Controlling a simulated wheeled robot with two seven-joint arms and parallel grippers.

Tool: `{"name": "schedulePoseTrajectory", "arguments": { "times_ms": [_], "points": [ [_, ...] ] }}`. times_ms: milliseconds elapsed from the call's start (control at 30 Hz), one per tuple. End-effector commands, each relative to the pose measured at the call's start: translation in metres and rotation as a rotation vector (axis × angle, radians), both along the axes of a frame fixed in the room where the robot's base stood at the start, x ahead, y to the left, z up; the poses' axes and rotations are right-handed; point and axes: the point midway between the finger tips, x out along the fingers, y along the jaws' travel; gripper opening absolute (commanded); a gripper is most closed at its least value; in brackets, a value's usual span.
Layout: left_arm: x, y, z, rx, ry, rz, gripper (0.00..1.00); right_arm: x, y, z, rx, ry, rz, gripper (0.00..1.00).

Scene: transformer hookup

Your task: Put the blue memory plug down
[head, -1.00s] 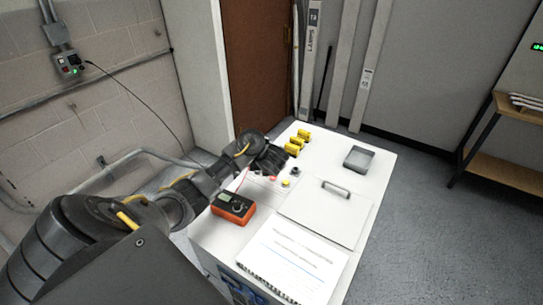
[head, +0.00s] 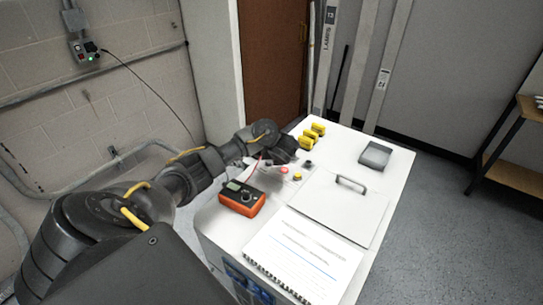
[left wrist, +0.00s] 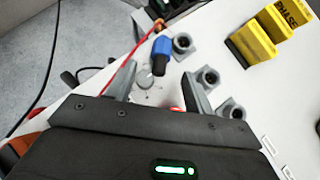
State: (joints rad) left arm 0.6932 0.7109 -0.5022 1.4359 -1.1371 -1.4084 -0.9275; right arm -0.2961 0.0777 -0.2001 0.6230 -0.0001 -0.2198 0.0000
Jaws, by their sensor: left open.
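The blue memory plug (left wrist: 160,55), blue with a dark end, shows in the left wrist view beyond and between the two fingertips of my left gripper (left wrist: 158,85). The fingers stand apart, one on each side, and do not appear to touch it. The plug is beside a grey round socket (left wrist: 182,43); I cannot tell whether it rests fully on the white surface. In the head view my left gripper (head: 286,152) is low over the far left part of the table, and the plug is hidden there. My right gripper is not in view.
More grey sockets (left wrist: 208,77) and yellow blocks (head: 312,135) stand close by. A red lead (left wrist: 130,60) runs past the left finger. An orange meter (head: 242,198), a white panel with a handle (head: 335,208), a notebook (head: 303,255) and a grey tray (head: 375,154) occupy the table (head: 398,165).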

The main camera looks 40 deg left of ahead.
Motion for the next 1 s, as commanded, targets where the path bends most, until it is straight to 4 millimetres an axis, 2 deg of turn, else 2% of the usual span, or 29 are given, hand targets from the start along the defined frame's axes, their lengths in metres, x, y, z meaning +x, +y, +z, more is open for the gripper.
{"name": "schedulePoseTrajectory", "arguments": {
  "times_ms": [33,200,533,900,1000],
  "points": [
    [0.004,0.007,-0.011,0.003,0.0,0.003,0.53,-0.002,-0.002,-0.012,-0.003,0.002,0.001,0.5],
    [0.013,0.019,-0.025,0.002,0.001,0.002,0.53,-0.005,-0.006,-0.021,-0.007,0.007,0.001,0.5],
    [0.016,0.023,-0.027,0.0,-0.001,0.001,0.51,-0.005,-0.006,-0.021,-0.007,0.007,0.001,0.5],
    [0.016,0.023,-0.027,0.001,-0.001,0.001,0.03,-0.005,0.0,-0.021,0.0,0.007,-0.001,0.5],
    [0.016,0.023,-0.027,0.001,-0.001,0.001,0.0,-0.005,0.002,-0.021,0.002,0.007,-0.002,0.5]
  ]
}}
